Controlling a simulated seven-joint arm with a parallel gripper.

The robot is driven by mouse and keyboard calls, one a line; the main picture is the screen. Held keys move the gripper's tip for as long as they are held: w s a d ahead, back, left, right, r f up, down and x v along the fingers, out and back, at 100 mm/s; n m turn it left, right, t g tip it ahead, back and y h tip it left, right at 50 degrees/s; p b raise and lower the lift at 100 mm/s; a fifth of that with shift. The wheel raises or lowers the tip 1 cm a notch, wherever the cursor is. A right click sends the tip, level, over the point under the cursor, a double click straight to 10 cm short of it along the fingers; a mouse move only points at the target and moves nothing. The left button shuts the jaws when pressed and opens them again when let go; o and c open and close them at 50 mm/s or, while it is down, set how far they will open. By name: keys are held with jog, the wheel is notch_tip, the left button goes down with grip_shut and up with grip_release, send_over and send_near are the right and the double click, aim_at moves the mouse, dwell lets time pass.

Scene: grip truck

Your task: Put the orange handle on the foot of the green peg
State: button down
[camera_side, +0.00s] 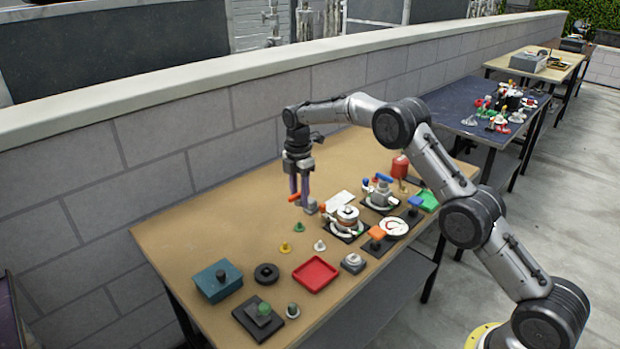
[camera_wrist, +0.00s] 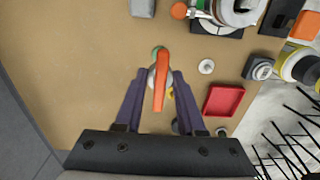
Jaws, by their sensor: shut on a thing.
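My gripper (camera_side: 299,194) is shut on the orange handle (camera_wrist: 160,80) and holds it above the table. In the wrist view the handle is a long orange bar between the purple fingertips, with a pale grey round part showing under it. The handle also shows in the side view (camera_side: 294,198) at the fingertips. The green peg (camera_side: 299,227) stands on the table below my gripper, apart from the handle. In the wrist view only an edge of the green peg (camera_wrist: 156,50) shows, mostly hidden behind the handle.
A yellow peg (camera_side: 285,247) and a white peg (camera_side: 319,245) stand close by. A grey block (camera_side: 310,206) is behind the green peg. A red tray (camera_side: 315,274), teal box (camera_side: 218,281) and black ring (camera_side: 266,273) lie nearer the front. The table's left back is clear.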

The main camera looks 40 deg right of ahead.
jog(key=shift+a+f, duration=0.15)
jog(key=shift+f, duration=2.5)
jog(key=shift+f, duration=1.5)
dwell(1.0)
jog(key=shift+c, duration=2.1)
grip_release()
jog(key=o, duration=0.3)
jog(key=shift+r, duration=3.75)
